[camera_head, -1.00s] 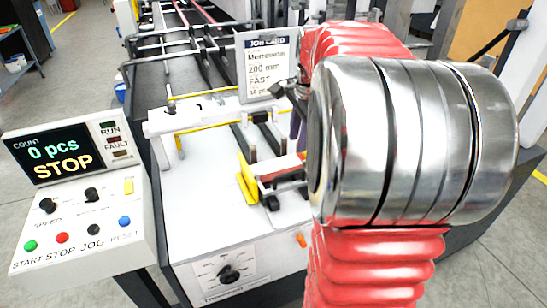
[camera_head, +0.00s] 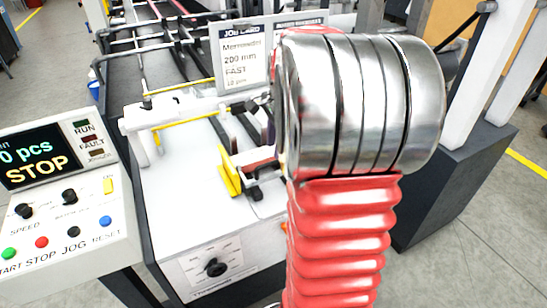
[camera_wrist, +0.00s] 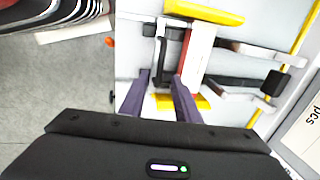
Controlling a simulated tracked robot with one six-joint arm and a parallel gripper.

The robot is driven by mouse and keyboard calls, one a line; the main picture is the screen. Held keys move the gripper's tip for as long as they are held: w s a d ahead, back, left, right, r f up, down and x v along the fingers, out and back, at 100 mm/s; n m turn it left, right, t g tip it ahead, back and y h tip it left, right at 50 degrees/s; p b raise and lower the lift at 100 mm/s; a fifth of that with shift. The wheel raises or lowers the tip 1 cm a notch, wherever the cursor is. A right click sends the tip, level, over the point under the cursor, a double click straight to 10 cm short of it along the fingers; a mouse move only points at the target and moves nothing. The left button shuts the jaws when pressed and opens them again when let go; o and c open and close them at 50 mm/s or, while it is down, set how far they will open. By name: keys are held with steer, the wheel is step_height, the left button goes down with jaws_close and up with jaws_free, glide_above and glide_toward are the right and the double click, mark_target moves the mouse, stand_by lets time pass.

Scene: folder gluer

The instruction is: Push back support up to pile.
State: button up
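In the wrist view, a flat white-and-red strip, seemingly the pile (camera_wrist: 197,55), lies between a yellow plate (camera_wrist: 205,12) at the top and a second yellow piece (camera_wrist: 163,102) by my fingers. I cannot tell for certain which is the back support. My gripper (camera_wrist: 162,98) has two dark purple fingers apart, with the second yellow piece partly visible between and behind them. A black-and-grey slide (camera_wrist: 162,50) runs beside the pile. In the head view, the yellow plate (camera_head: 230,172) shows left of my arm, which hides my gripper and most of the pile.
A control panel (camera_head: 60,190) reading STOP stands at left. The job card (camera_head: 243,60) stands behind the white deck (camera_head: 190,215). A white crossbar (camera_head: 185,108) spans the deck. A dial (camera_head: 214,267) is on the front face. An orange knob (camera_wrist: 110,42) shows in the wrist view.

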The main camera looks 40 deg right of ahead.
mark_target(273, 162)
steer(key=f, duration=0.4)
steer(key=w+f, duration=0.1)
steer(key=f, duration=0.1)
steer(key=shift+d+f, duration=0.15)
steer(key=shift+f, duration=0.05)
jaws_close()
stand_by(0.5)
